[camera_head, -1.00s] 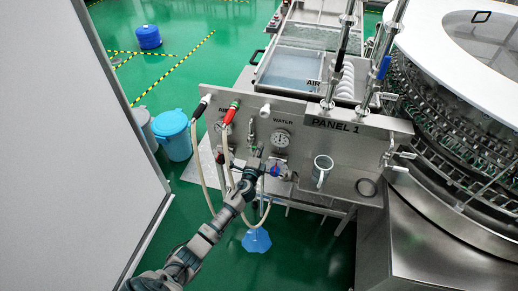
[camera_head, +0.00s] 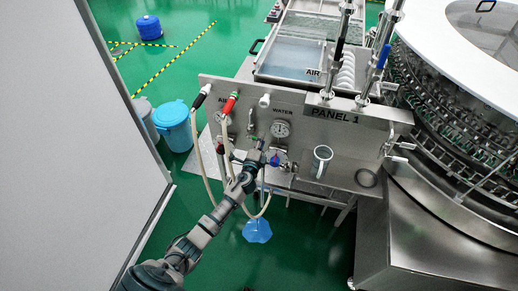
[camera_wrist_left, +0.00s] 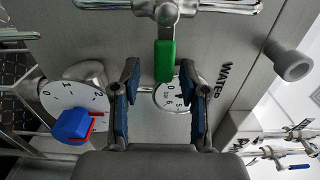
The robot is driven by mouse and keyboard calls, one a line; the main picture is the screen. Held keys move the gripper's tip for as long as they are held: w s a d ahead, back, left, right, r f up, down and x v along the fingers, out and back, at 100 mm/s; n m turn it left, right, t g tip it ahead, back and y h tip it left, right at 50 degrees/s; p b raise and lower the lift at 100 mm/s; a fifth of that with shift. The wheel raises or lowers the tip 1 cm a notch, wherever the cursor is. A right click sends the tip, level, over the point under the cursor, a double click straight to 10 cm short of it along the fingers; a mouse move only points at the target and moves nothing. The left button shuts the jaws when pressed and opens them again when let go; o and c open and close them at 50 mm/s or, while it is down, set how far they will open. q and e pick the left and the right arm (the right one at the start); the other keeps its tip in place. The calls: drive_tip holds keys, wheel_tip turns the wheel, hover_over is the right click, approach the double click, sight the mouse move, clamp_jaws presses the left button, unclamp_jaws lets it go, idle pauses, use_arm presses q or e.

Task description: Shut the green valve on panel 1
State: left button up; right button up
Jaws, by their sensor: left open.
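Panel 1 (camera_head: 335,135) is an upright metal plate with gauges, hoses and valves. In the left wrist view the green valve handle (camera_wrist_left: 165,60) hangs from a metal pipe fitting, in front of the WATER gauge (camera_wrist_left: 172,97). My left gripper (camera_wrist_left: 160,75) is open, with one finger on each side of the green handle and visible gaps between. In the head view my left gripper (camera_head: 258,152) is at the panel below the WATER gauge, and the handle is small and hard to make out. My right gripper is not in view.
A blue knob (camera_wrist_left: 73,126) on a white dial is close left of the fingers in the wrist view. Pale hoses (camera_head: 205,160) hang beside my arm. A grey knob (camera_wrist_left: 292,65) sticks out at the right of the wrist view. A white wall (camera_head: 80,160) stands on the left.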

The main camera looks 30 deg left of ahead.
use_arm(q)
drive_tip(key=v, duration=1.1)
drive_tip(key=shift+d, duration=0.3)
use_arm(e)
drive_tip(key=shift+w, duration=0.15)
use_arm(q)
drive_tip(key=shift+s+a+f, duration=0.15)
drive_tip(key=shift+f, duration=0.05)
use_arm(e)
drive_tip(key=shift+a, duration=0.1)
